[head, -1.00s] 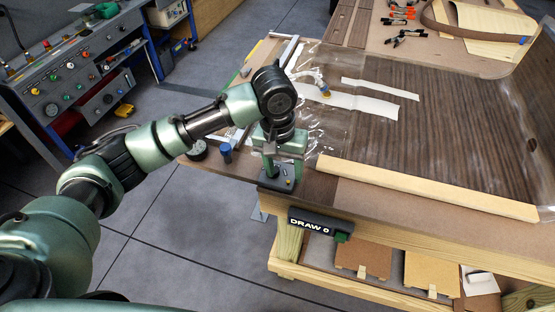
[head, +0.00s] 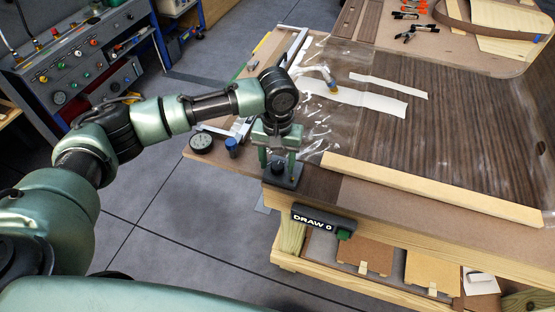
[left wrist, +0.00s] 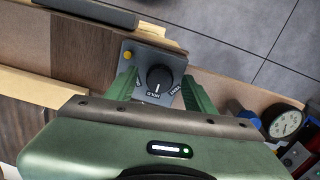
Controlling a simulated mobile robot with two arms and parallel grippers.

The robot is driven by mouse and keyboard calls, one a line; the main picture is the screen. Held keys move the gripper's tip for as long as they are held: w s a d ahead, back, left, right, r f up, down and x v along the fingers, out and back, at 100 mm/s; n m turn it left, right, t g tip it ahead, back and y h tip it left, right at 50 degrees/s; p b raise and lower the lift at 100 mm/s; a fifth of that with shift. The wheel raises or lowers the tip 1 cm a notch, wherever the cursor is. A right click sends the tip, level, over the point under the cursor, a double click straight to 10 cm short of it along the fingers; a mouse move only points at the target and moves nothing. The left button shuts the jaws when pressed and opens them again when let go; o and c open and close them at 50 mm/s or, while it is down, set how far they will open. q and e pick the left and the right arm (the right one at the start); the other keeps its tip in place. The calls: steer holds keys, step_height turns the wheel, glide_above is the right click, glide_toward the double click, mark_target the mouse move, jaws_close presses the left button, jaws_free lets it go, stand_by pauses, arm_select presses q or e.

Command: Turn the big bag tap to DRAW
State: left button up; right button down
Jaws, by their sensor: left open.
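The bag tap is a black round knob (left wrist: 159,77) on a dark plate at the table's near left corner. HOLD and VENT labels show beside it in the left wrist view, and a white mark on the knob points about toward HOLD. The tap's plate (head: 285,178) also shows in the head view, where the gripper mostly hides the knob. My left gripper (head: 277,163) is open above the tap. In the left wrist view its green fingers (left wrist: 160,92) stand on both sides of the knob, with gaps. My right gripper is not in view.
A DRAW 0 display (head: 322,220) hangs on the table's front edge. A round gauge (head: 201,143) and a blue-topped part (head: 232,146) sit left of the tap. A pale wooden strip (head: 430,189) lies to the right, near the clear bag over dark veneer (head: 460,140).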

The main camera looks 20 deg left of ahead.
arm_select(q)
jaws_close()
steer(key=shift+r+m+p, duration=0.15)
steer(key=shift+m+p, duration=0.35)
steer(key=shift+p, duration=0.35)
steer(key=m+p, duration=0.4)
steer(key=shift+r+p, duration=0.1)
steer(key=shift+p, duration=0.2)
steer(key=m+p, duration=0.2)
steer(key=m, duration=0.1)
steer(key=shift+w+m, duration=0.1)
steer(key=shift+m, duration=0.2)
steer(key=shift+m+p, duration=0.95)
steer(key=shift+m, duration=0.75)
steer(key=shift+f, duration=0.2)
jaws_free()
